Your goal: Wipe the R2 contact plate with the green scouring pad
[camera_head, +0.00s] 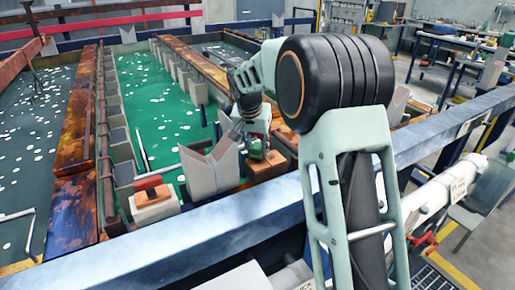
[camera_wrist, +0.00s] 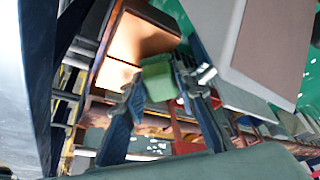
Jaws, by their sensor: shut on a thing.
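My gripper (camera_head: 257,140) points down beside the grey V-shaped holder at the near end of the green tank. In the wrist view its two fingers (camera_wrist: 162,88) are closed on the green scouring pad (camera_wrist: 158,78), which sits between the fingertips. In the head view a little green of the pad (camera_head: 258,154) shows under the gripper. A copper-coloured block (camera_head: 268,167) lies just below the gripper; its bright orange face (camera_wrist: 125,45) also shows beyond the pad in the wrist view. I read no R2 label, and cannot tell whether the pad touches the block.
The grey V-shaped holder (camera_head: 212,168) stands close on the left of my gripper. A blue-grey rail (camera_head: 215,232) runs along the near side. Tanks of green liquid (camera_head: 155,95) lie behind.

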